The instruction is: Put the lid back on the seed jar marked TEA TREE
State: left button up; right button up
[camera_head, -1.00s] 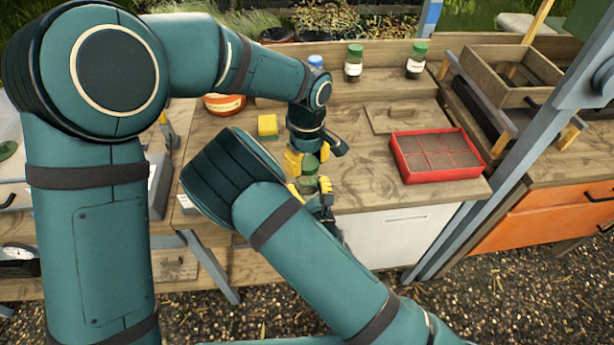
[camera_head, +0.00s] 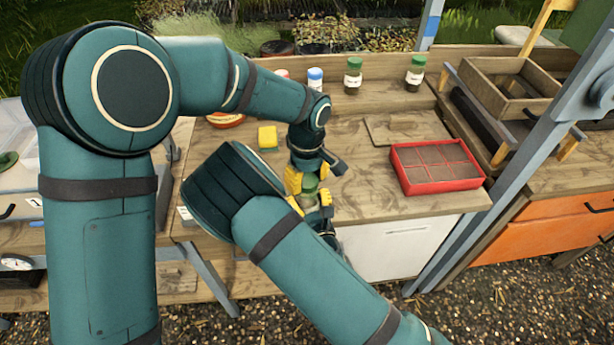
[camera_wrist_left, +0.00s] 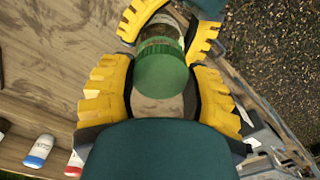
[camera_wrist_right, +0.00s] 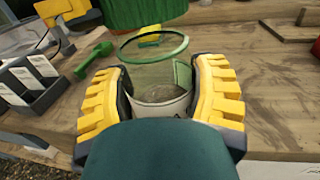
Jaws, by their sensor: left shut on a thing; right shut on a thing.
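The green lid (camera_wrist_left: 162,72) is between the yellow fingers of my left gripper (camera_head: 296,180), which is shut on it. My right gripper (camera_head: 313,208) is shut on the clear seed jar (camera_wrist_right: 158,85), which is upright over the front of the bench. In the right wrist view the lid (camera_wrist_right: 145,12) is above the far side of the mouth, apart from the rim. The left wrist view also shows the jar (camera_wrist_left: 160,28) beyond the lid. I cannot read the jar's marking.
Two green-lidded jars (camera_head: 353,76) (camera_head: 415,73) and a blue-lidded one (camera_head: 315,80) stand at the bench's back. A yellow sponge (camera_head: 268,136) lies left of my grippers. A red tray (camera_head: 437,184) and a wooden board (camera_head: 405,128) are to the right.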

pick_arm(q)
jog(key=shift+f, duration=0.55)
dwell(0.4)
